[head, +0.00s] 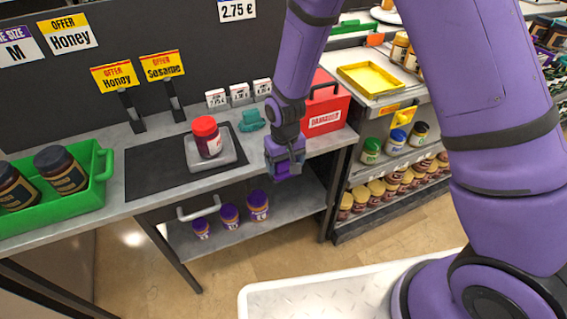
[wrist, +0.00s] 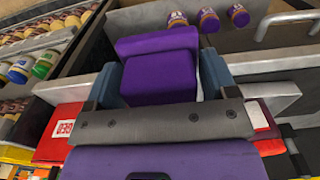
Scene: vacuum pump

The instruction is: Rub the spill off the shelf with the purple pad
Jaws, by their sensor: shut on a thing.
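My gripper (head: 286,166) points down at the front edge of the grey counter, left of the red box. It is shut on the purple pad (wrist: 158,76), which sits between its two blue-grey fingers in the wrist view. In the head view the pad is small and partly covered by the fingers. The lower grey shelf (head: 295,212) lies below the counter, with three purple-lidded jars (head: 229,214) toward its left. I cannot make out a spill in either view; whether the pad touches any surface is unclear.
A red-lidded jar (head: 206,137) stands on a scale on the counter. A teal object (head: 251,121) and the red box (head: 325,108) are close to my gripper. A green crate (head: 98,190) with dark jars is at left. A stocked shelf unit (head: 377,155) stands at right.

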